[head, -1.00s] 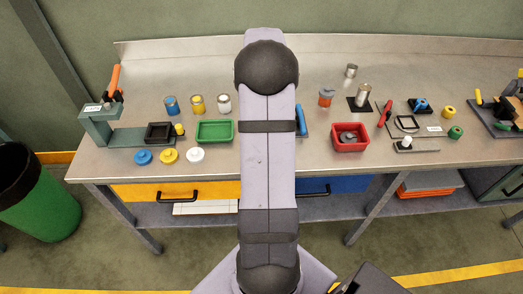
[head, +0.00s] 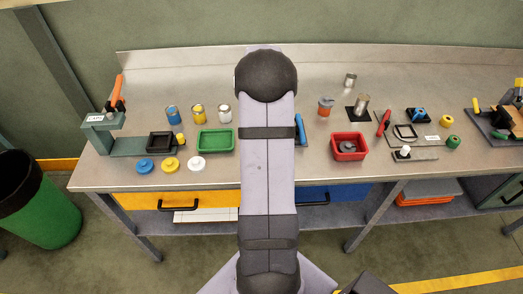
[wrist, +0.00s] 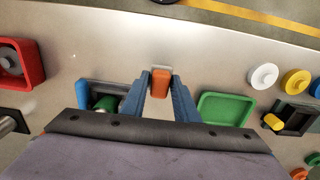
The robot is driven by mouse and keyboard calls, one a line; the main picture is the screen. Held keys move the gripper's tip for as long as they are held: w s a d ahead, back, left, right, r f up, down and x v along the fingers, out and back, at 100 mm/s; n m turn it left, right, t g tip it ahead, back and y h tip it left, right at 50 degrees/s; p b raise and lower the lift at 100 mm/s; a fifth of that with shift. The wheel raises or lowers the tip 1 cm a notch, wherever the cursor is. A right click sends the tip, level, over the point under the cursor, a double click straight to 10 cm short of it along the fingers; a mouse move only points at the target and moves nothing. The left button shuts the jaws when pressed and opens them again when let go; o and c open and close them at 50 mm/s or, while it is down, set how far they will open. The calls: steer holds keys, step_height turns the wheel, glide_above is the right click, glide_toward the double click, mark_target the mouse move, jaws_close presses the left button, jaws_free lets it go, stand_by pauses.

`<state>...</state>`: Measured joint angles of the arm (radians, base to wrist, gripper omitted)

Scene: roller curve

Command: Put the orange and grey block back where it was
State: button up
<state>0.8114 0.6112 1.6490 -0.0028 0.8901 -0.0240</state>
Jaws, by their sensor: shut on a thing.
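In the wrist view my gripper (wrist: 160,92) is shut on the orange and grey block (wrist: 160,83). The block is over the bare metal bench, between a blue fixture (wrist: 84,92) and the green tray (wrist: 222,110). I cannot tell its height above the bench. In the head view my own arm hides the gripper and the block.
The blue fixture holds a green piece (wrist: 106,103). The red bin (head: 349,147) lies to the right in the head view, the green tray (head: 215,151) to the left.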

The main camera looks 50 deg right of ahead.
steer(key=shift+f+p, duration=0.75)
steer(key=shift+f, duration=1.8)
steer(key=shift+f, duration=0.15)
steer(key=o, duration=1)
step_height(320, 180, up, 12)
steer(key=b, duration=0.4)
steer(key=shift+r, duration=0.2)
